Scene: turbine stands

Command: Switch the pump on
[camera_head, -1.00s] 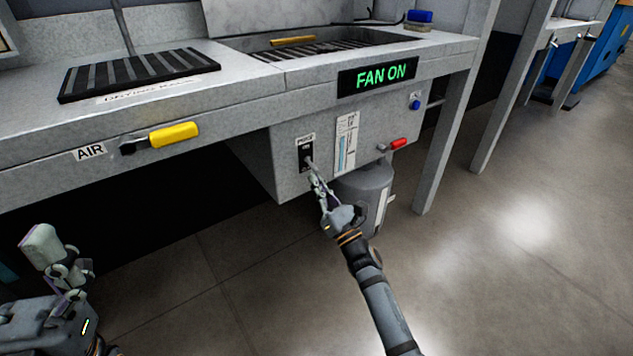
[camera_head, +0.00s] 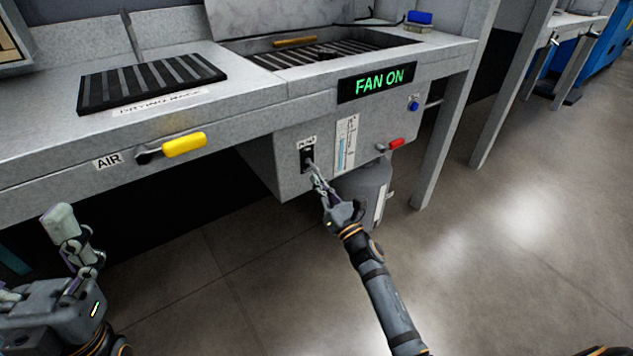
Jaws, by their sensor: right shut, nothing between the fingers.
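The pump switch (camera_head: 307,156) is a small black plate under a white label on the front of the grey box below the bench. My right gripper (camera_head: 314,172) is shut and empty, its tips at the lower part of the switch plate. The tips cover part of the switch, so I cannot tell its lever position or whether they touch it. My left gripper (camera_head: 72,240) is at the lower left, apart from the bench front; its finger opening is unclear.
A lit "FAN ON" sign (camera_head: 377,82) is on the bench front. A yellow air handle (camera_head: 184,145) sticks out at left. A red-handled valve (camera_head: 395,144) and blue knob (camera_head: 414,106) are right of the switch. A grey tank (camera_head: 366,190) stands below. Floor at right is clear.

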